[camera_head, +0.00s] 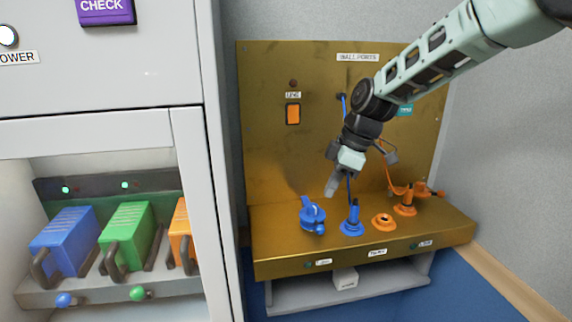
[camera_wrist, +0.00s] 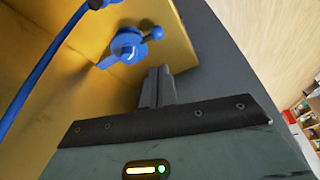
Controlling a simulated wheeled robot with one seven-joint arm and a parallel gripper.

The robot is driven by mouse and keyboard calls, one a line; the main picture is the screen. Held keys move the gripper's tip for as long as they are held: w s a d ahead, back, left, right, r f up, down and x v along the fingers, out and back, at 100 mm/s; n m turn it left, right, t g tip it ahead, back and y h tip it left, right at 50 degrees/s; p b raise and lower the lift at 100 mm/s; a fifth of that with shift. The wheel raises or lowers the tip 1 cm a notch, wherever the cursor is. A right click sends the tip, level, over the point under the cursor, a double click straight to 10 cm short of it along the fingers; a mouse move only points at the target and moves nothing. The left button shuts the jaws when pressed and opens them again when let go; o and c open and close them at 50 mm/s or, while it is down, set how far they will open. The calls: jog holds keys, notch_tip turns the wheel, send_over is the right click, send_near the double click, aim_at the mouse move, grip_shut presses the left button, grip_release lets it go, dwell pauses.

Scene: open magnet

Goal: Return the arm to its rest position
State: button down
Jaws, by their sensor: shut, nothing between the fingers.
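My gripper (camera_head: 332,186) hangs at the end of my arm, in front of the brass wall panel and above the left part of its ledge. Its fingers are shut and empty, and they also show in the wrist view (camera_wrist: 158,82). A blue valve-like fitting (camera_head: 312,215) sits on the ledge just below and left of the fingertips, apart from them. It also shows in the wrist view (camera_wrist: 128,46). My arm reaches in from the upper right and covers part of the panel.
The brass panel (camera_head: 262,150) has a ledge with a blue plug (camera_head: 352,219), an orange ring port (camera_head: 384,221) and an orange plug (camera_head: 405,202). Blue and orange cables run near my wrist. A grey cabinet (camera_head: 215,160) stands left, holding coloured modules. A white box (camera_head: 345,279) lies on the lower shelf.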

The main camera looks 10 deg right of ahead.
jog(key=s+a+m+g+h, duration=0.1)
jog(key=s+a, duration=0.3)
jog(key=s, duration=0.4)
jog(key=s+a+m, duration=0.2)
jog(key=s+a, duration=0.3)
jog(key=s, duration=0.2)
jog(key=s+f+m+h, duration=0.1)
jog(key=s+m, duration=0.1)
jog(key=s, duration=0.7)
jog(key=s+d+f+m+h, duration=0.1)
jog(key=s, duration=0.8)
jog(key=shift+d+f+m, duration=0.25)
jog(key=shift+f+m, duration=0.15)
jog(key=shift+d, duration=0.1)
